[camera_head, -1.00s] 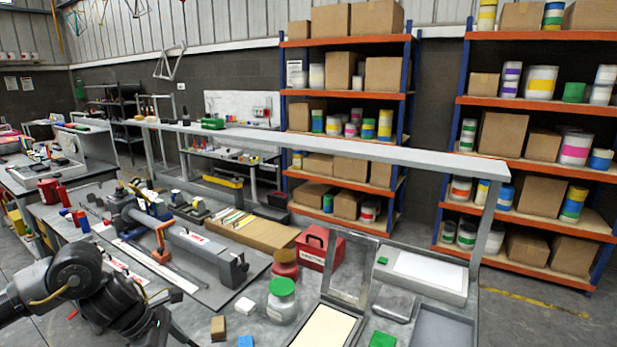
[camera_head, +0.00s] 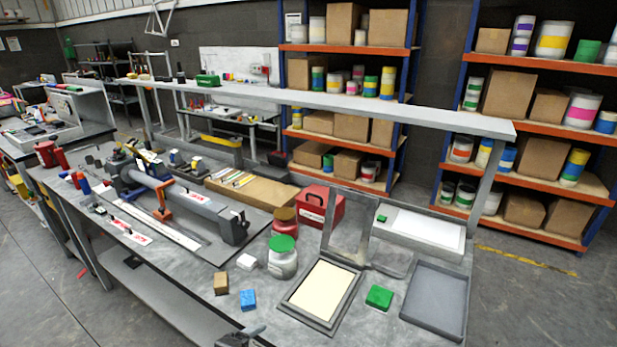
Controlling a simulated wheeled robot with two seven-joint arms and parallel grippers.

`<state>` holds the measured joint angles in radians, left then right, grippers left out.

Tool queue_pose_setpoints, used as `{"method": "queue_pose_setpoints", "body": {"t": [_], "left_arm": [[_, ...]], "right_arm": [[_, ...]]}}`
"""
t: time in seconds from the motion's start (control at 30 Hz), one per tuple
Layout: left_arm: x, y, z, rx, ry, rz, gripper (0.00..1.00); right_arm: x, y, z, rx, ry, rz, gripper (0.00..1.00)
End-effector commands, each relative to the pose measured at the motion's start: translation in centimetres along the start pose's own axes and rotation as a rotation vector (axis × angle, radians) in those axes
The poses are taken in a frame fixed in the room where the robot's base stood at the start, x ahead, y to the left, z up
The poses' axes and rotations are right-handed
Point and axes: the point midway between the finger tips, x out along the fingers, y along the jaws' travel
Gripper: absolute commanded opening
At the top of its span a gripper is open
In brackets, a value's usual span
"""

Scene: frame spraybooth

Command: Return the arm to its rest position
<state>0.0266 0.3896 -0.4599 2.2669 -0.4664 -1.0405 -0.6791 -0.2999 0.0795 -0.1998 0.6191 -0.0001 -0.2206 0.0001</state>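A small dark grey part, which looks like the tip of my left gripper (camera_head: 240,338), shows at the bottom edge in the head view, in front of the bench. The rest of that arm is below the picture. I cannot tell whether the gripper is open or shut, and I see nothing held in it. My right gripper and arm are out of view.
The grey bench (camera_head: 195,285) holds a large grey clamp tool (camera_head: 185,208), a green-lidded jar (camera_head: 283,262), a red box (camera_head: 318,208), a brown block (camera_head: 221,283), a blue block (camera_head: 248,299), a green block (camera_head: 379,297), a framed cream panel (camera_head: 322,290) and a grey tray (camera_head: 437,300).

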Motion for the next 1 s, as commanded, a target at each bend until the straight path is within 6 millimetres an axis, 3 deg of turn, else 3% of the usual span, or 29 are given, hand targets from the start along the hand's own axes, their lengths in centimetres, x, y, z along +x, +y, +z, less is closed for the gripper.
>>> {"method": "queue_pose_setpoints", "body": {"t": [0.03, 0.1, 0.2, 0.4, 0.63, 0.87, 1.0], "left_arm": [[-1.2, 2.3, 0.8, -0.222, -0.068, 0.040, 0.75], [-2.9, 5.2, 2.2, -0.494, -0.172, 0.087, 0.75], [-5.4, 9.1, 3.7, -0.806, -0.308, 0.142, 0.75], [-10.3, 15.5, 5.1, -1.249, -0.542, 0.217, 0.75], [-15.2, 21.2, 5.2, -1.603, -0.775, 0.267, 0.75], [-9.8, 25.9, 6.8, -1.580, -0.780, 0.293, 0.75], [-6.7, 29.8, 7.6, -1.575, -0.790, 0.312, 0.75]], "right_arm": [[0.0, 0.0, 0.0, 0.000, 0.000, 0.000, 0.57], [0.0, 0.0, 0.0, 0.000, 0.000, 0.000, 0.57], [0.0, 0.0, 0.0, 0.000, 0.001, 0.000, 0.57], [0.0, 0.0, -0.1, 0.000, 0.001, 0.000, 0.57], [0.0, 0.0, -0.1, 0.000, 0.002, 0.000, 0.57], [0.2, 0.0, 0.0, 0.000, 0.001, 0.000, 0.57], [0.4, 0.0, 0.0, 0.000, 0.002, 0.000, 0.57]]}}
